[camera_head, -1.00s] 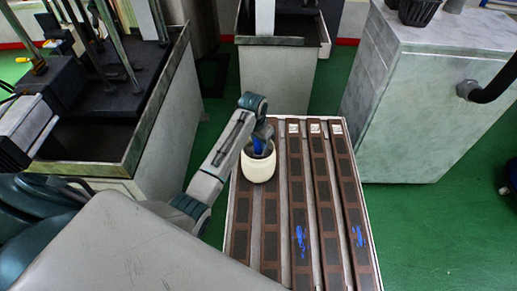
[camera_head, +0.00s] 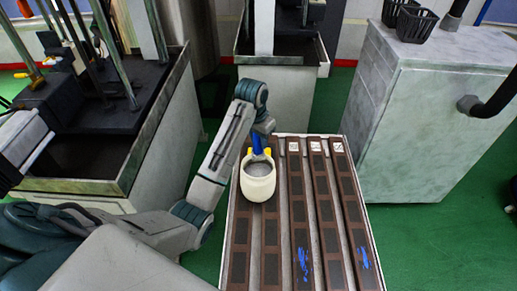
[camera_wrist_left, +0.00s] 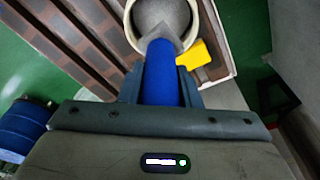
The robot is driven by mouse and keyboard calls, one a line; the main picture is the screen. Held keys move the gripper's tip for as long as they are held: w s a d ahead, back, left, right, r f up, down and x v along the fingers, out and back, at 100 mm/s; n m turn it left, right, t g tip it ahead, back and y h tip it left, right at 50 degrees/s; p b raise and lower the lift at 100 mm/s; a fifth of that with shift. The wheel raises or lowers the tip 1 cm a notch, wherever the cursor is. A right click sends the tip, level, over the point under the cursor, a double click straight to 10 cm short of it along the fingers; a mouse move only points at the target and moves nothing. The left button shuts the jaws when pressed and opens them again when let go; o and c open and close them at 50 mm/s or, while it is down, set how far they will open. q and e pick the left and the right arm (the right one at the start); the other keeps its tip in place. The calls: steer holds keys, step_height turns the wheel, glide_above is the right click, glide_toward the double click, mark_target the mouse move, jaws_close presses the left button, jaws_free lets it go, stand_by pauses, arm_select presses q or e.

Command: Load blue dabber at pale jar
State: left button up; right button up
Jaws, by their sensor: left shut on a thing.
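The pale jar (camera_head: 257,188) stands upright near the far left end of the striped table, its round mouth open upward with grey inside. My left gripper (camera_head: 260,147) is shut on the blue dabber (camera_head: 258,141), just above and behind the jar's far rim. In the left wrist view, the dabber (camera_wrist_left: 162,78) lies between the fingers, its grey tip overlapping the mouth of the jar (camera_wrist_left: 134,30). I cannot tell whether the tip touches the jar. A yellow piece (camera_wrist_left: 194,56) shows beside the dabber. My right gripper is not in view.
The table (camera_head: 283,226) carries long brown strips of dark patches, with blue smears (camera_head: 303,262) on two of them. A grey-green cabinet (camera_head: 425,120) with black baskets (camera_head: 414,23) stands at the right. A machine tub (camera_head: 150,125) stands left.

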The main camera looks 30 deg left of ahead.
mark_target(258, 153)
arm_select(q)
step_height(258, 153, down, 7)
steer(key=shift+b, duration=0.3)
steer(key=shift+f, duration=0.75)
steer(key=shift+f, duration=0.45)
stand_by(0.7)
steer(key=shift+s+f+p, duration=0.1)
steer(key=shift+p, duration=0.3)
stand_by(2.2)
